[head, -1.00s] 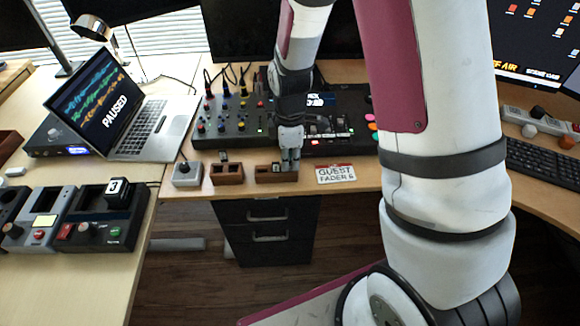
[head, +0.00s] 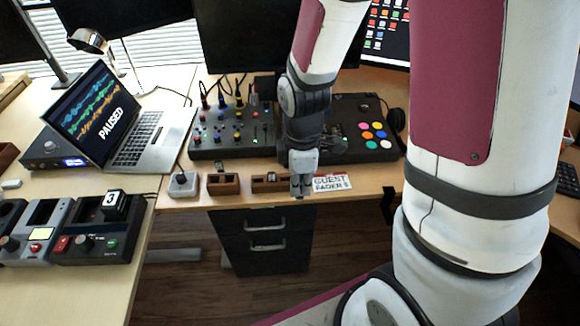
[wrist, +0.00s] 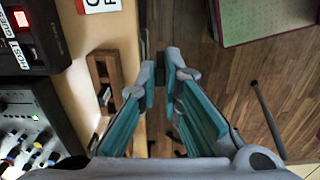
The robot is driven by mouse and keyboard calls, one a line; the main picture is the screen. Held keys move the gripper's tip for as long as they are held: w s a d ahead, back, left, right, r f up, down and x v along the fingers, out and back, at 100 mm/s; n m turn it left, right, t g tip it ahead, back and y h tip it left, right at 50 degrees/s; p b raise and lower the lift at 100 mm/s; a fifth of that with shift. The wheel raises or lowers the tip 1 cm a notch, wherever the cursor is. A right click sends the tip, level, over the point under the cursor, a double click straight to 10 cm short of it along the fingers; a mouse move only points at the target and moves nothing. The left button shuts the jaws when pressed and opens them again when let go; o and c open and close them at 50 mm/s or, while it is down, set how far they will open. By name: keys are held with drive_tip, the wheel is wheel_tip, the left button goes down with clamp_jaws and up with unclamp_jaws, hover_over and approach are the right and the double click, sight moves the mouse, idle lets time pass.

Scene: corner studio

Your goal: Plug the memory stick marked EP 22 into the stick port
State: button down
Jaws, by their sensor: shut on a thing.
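My gripper (head: 302,188) hangs at the front edge of the desk, just right of a wooden rack (head: 270,183). In the wrist view my gripper (wrist: 163,76) is shut on a small dark thing (wrist: 160,68) between its fingertips, over the floor just past the edge. The thing is mostly hidden and no mark can be read on it. The rack (wrist: 96,72) also shows in the wrist view, apart from the fingers, with a small dark piece standing in one slot. I cannot make out the stick port.
Another wooden holder (head: 222,184) and a small grey box with a black knob (head: 184,185) stand left of the rack. A "GUEST FADER 5" card (head: 333,184) lies right of it. A mixer (head: 232,132) is behind. A laptop (head: 125,125) and control boxes (head: 98,240) stand left.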

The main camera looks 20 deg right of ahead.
drive_tip(key=s+p, duration=0.7)
drive_tip(key=p, duration=0.1)
drive_tip(key=shift+s+r+p, duration=0.2)
drive_tip(key=shift+r+p, duration=0.1)
drive_tip(key=shift+r, duration=0.1)
